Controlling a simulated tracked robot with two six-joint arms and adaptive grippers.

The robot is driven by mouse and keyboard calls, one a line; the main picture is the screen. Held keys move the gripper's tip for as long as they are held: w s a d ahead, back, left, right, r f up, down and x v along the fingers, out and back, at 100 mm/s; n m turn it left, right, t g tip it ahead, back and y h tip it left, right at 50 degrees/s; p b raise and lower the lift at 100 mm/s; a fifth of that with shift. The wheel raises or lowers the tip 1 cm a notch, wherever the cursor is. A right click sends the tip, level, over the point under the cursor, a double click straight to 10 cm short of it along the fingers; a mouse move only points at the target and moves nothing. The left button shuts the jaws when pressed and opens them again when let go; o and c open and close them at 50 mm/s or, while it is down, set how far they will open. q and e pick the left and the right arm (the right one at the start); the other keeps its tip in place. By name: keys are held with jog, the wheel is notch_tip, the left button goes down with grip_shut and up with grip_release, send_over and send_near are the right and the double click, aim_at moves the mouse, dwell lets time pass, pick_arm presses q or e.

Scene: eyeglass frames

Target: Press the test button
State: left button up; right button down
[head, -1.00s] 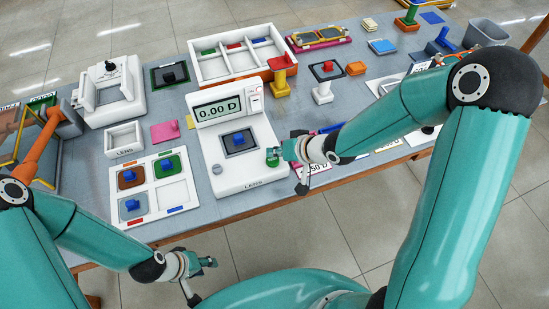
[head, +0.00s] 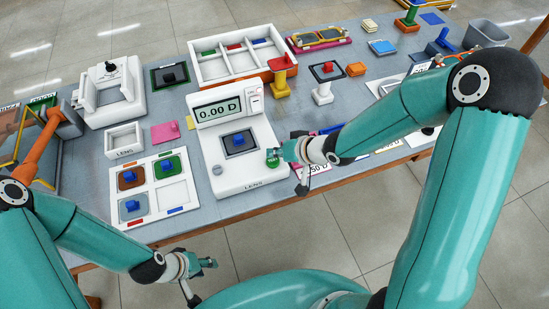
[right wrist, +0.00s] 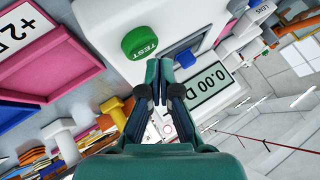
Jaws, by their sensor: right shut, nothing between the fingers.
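The white lens meter (head: 238,180) stands on the table with its display (head: 217,109) reading 0.00 D. A blue-knobbed square piece (head: 239,141) sits on its dark plate. The round green test button (head: 272,159) is at the meter's right front; it also shows in the right wrist view (right wrist: 140,42), marked TEST. My right gripper (head: 281,151) is shut and empty, its tips (right wrist: 158,66) close beside the button; I cannot tell whether they touch it. My left gripper (head: 208,262) hangs off the table's front edge, its jaws too small to judge.
A white tray (head: 152,214) with several knobbed squares lies left of the meter. A pink tray (right wrist: 48,62) marked +2 D lies near the button in the right wrist view.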

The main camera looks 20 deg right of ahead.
aim_at(275, 161)
jog(key=shift+f, duration=0.4)
jog(key=shift+f+b, duration=0.5)
jog(key=shift+b, duration=0.15)
dwell(0.5)
dwell(0.4)
jog(key=shift+r+p, duration=0.95)
jog(key=shift+p, duration=0.05)
jog(key=shift+r, duration=0.1)
notch_tip(275, 161, up, 5)
jog(key=p, duration=0.5)
